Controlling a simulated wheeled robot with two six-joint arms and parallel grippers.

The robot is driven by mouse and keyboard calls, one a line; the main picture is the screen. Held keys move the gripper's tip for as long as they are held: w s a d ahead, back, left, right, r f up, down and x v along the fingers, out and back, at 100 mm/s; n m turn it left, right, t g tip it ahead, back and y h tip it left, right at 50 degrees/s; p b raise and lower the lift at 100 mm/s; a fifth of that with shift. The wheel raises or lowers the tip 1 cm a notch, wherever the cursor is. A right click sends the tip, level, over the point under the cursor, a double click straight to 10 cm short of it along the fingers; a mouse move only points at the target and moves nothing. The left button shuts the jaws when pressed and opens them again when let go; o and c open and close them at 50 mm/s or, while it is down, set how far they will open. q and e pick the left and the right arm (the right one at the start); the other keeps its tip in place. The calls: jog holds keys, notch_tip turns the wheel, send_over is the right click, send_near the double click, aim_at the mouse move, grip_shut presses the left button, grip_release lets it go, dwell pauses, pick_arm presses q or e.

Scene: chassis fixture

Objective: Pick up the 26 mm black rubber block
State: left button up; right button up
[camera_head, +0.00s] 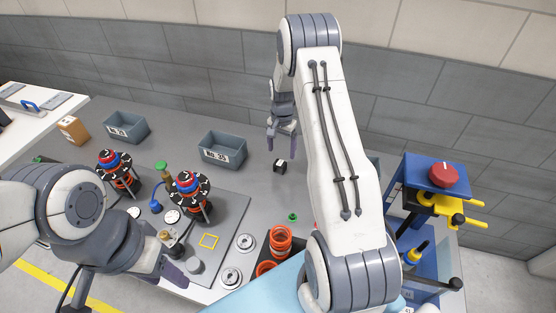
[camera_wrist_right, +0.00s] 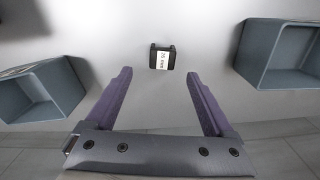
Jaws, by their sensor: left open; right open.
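The black rubber block (camera_head: 280,166) lies on the grey table, with a white label on it. In the right wrist view the block (camera_wrist_right: 153,58) sits just beyond the fingertips, roughly midway between them, and its label seems to read 26 mm. My right gripper (camera_head: 282,146) is open and empty, its fingers pointing down close to the block and apart from it. The open purple fingers (camera_wrist_right: 159,75) also show in the right wrist view. My left gripper (camera_head: 172,256) is open at the lower left, far from the block, near small parts on the dark plate.
Grey-blue bins (camera_head: 222,153) and (camera_head: 126,128) stand left of the block; the right wrist view shows a bin (camera_wrist_right: 279,55) on each side. Orange rings (camera_head: 280,240) and a blue fixture (camera_head: 424,177) are nearer and right.

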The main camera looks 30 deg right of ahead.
aim_at(280, 163)
notch_tip(280, 163, down, 2)
jog(key=shift+a+f+p, duration=0.1)
jog(key=shift+f+p, duration=0.35)
jog(key=shift+p, duration=0.25)
notch_tip(280, 163, down, 3)
jog(key=shift+a+f+p, duration=0.15)
jog(key=shift+p, duration=0.9)
jog(key=shift+w+f, duration=0.1)
jog(key=shift+f, duration=0.55)
grip_shut()
jog(key=shift+r, duration=0.1)
